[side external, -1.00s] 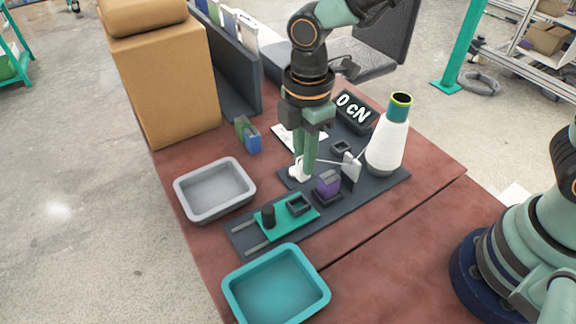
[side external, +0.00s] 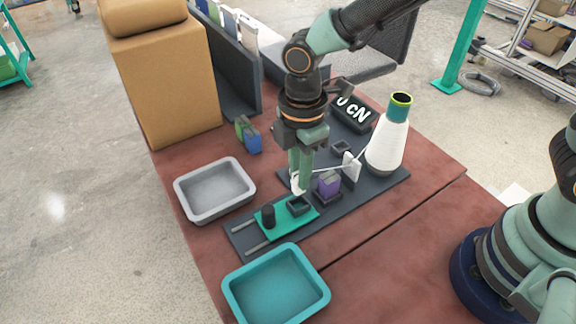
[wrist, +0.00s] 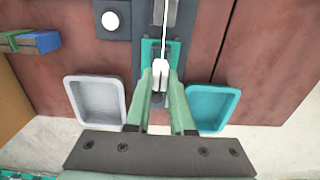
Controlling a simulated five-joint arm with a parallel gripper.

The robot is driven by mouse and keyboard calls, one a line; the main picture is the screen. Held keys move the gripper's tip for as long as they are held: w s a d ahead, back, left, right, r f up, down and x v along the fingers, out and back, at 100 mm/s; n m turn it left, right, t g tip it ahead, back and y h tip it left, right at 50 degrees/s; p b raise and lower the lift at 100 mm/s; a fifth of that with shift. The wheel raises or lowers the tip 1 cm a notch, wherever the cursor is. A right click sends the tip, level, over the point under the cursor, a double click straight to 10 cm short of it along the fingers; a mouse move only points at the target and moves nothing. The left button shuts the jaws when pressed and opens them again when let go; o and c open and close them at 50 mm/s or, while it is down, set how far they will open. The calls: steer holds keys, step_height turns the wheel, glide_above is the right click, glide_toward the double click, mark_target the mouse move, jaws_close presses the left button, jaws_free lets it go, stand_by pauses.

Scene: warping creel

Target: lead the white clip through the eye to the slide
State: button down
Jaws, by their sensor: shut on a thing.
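My gripper (side external: 298,184) is shut on the white clip (side external: 296,187), held low at the back end of the teal slide (side external: 272,229). The wrist view shows the clip (wrist: 160,74) between my fingertips, over the slide (wrist: 147,50). The slide carries a black peg (side external: 268,216) and a dark square socket (side external: 299,205). A thread runs from the white cone (side external: 387,148) past the pale upright plate (side external: 351,167), seemingly the eye, towards the clip. I cannot make out the opening in the plate. In the wrist view the thread comes straight down to the clip.
A purple block (side external: 329,183) in a dark holder stands close right of my gripper. A grey tray (side external: 215,190) is on the left, a teal tray (side external: 276,286) in front. Blue and green blocks (side external: 248,135) stand behind the grey tray.

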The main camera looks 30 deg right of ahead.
mark_target(299, 190)
steer(key=shift+f, duration=1.15)
steer(key=shift+f, duration=1.35)
stand_by(0.9)
steer(key=shift+c, duration=2.3)
jaws_free()
steer(key=shift+r, duration=0.1)
steer(key=shift+r, duration=3.4)
steer(key=shift+r, duration=0.1)
